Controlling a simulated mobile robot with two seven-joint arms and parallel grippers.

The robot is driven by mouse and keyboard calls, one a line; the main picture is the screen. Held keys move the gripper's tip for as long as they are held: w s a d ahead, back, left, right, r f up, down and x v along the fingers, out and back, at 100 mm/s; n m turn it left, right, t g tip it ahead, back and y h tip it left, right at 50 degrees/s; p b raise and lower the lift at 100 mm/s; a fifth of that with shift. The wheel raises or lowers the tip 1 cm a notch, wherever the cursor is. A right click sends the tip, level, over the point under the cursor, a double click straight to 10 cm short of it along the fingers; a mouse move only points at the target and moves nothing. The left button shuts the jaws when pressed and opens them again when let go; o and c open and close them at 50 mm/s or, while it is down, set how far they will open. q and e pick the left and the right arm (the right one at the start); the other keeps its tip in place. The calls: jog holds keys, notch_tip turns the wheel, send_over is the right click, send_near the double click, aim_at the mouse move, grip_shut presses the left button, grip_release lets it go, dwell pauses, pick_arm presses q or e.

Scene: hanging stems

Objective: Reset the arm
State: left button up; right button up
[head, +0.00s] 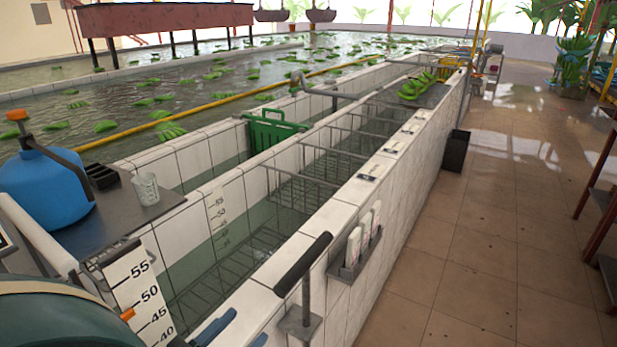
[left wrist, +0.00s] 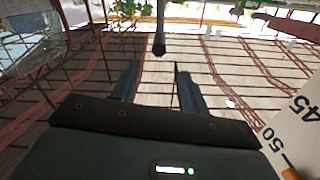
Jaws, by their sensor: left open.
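My left gripper (head: 237,332) shows at the bottom edge of the head view, with only its two blue fingertips in sight. They are apart, beside the inner side of the tiled tank wall (head: 330,205). In the left wrist view the gripper (left wrist: 157,82) has its two fingers spread with nothing between them. A rod with a dark end (left wrist: 159,46) stands beyond the fingertips there. My right gripper is in neither view.
A black-handled lever (head: 303,262) stands on the wall close right of my left gripper. A depth scale (head: 140,297) is at left. A blue jug (head: 45,185) and clear beaker (head: 146,188) stand on a grey shelf. The tiled floor at right is open.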

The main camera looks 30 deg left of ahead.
pick_arm(q)
jog(key=shift+f, duration=0.1)
jog(key=w+d+f+g+h, duration=0.1)
jog(key=d+f+g, duration=0.3)
jog(key=f, duration=0.8)
jog(key=w+d+f+g+h, duration=0.1)
jog(key=d+f+g, duration=0.3)
jog(key=d+f, duration=0.4)
notch_tip(320, 180, down, 5)
jog(key=shift+w+m+h, duration=0.3)
jog(key=shift+w+h, duration=0.1)
jog(key=shift+w, duration=0.05)
jog(key=shift+c, duration=0.6)
jog(key=shift+c, duration=0.4)
jog(key=shift+s, duration=0.15)
